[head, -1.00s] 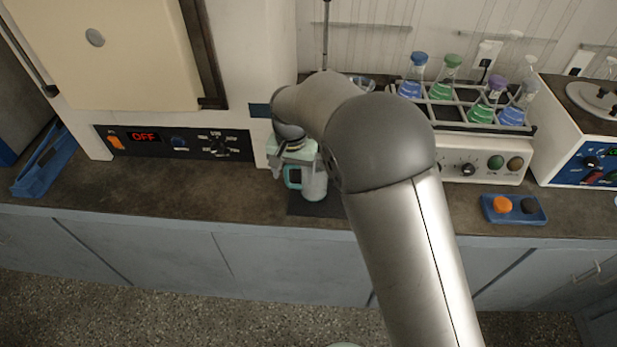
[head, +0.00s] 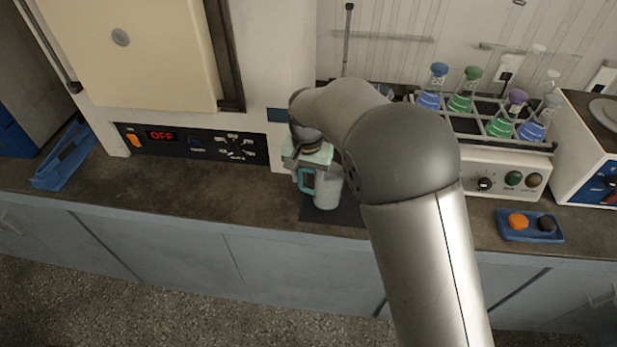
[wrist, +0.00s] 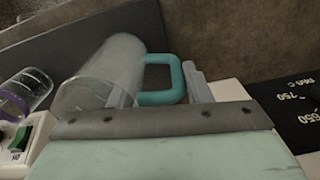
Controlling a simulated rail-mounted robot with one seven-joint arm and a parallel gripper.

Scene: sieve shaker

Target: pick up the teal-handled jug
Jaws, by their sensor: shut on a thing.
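The jug (head: 328,192) is a clear, greyish vessel with a teal handle (head: 306,181). In the head view it looks upright at the dark mat (head: 347,215) in front of the white cabinet; I cannot tell whether its base touches the mat. My gripper (head: 307,169) comes down at the handle from above and behind. In the wrist view the jug (wrist: 103,75) lies left of the teal handle (wrist: 165,82), and my gripper (wrist: 163,92) is shut on the handle, its fingers on either side. My arm hides what is behind the jug.
A white furnace with an OFF display (head: 161,134) stands left. A rack of stoppered flasks (head: 471,123) sits on a white device at right. A blue tray (head: 530,226) with orange and black pieces lies near the counter's front edge.

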